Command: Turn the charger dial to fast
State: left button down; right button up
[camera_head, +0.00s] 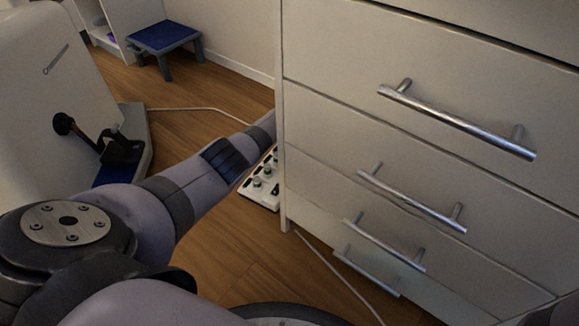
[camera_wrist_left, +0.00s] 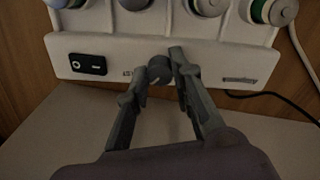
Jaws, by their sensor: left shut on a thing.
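The charger (camera_wrist_left: 215,66) is a white box that fills the upper part of the left wrist view. Its dial (camera_wrist_left: 159,69) is a small dark grey round knob with a light mark, on the front face. My left gripper (camera_wrist_left: 159,78) has one finger on each side of the dial and is shut on it. The dial's setting labels are too small or hidden to read. In the head view part of the charger (camera_head: 259,196) shows beside the drawer unit; my left gripper is hidden there behind the unit's edge. My right gripper is in neither view.
A black rocker switch (camera_wrist_left: 88,64) sits left of the dial. Several round cells, one a green-banded battery (camera_wrist_left: 273,10), stand in the charger. A white drawer unit (camera_head: 330,115) with metal handles stands close on the right. A blue-topped stool (camera_head: 164,36) is at the back left.

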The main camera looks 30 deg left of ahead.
pick_arm(q)
jog(key=shift+m, duration=0.4)
jog(key=c, duration=1.4)
grip_release()
jog(key=shift+r, duration=0.1)
notch_tip(320, 180, up, 12)
